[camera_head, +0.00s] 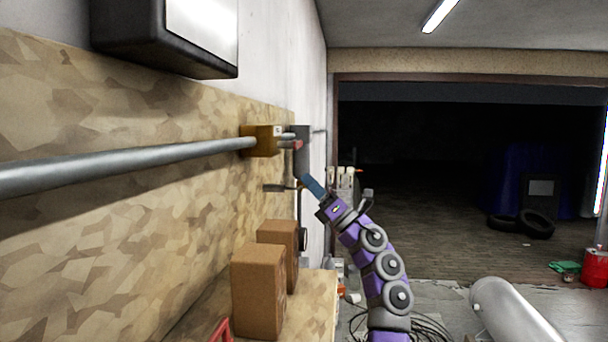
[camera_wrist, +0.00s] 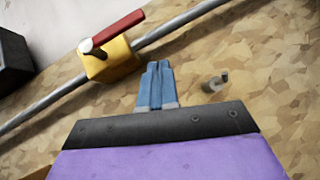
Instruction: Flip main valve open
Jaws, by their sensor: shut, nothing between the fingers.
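The main valve is a yellow block (camera_head: 259,140) on a grey pipe (camera_head: 120,169) along the left wall. In the wrist view the valve body (camera_wrist: 108,62) shows at upper left with a red handle (camera_wrist: 118,30). The handle slants up to the right, roughly in line with the pipe (camera_wrist: 190,22). In the head view only a small red part of the handle (camera_head: 297,145) shows. My gripper (camera_head: 306,178) is below and to the right of the valve, apart from it. In the wrist view its blue fingers (camera_wrist: 157,67) are together and empty, below the handle.
Cardboard boxes (camera_head: 258,290) stand on a wooden shelf (camera_head: 310,310) under the pipe. A dark wall box (camera_head: 165,35) hangs at upper left. A small grey fitting (camera_wrist: 215,82) sticks out of the wall right of my fingers. A white tank (camera_head: 510,310) lies at lower right.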

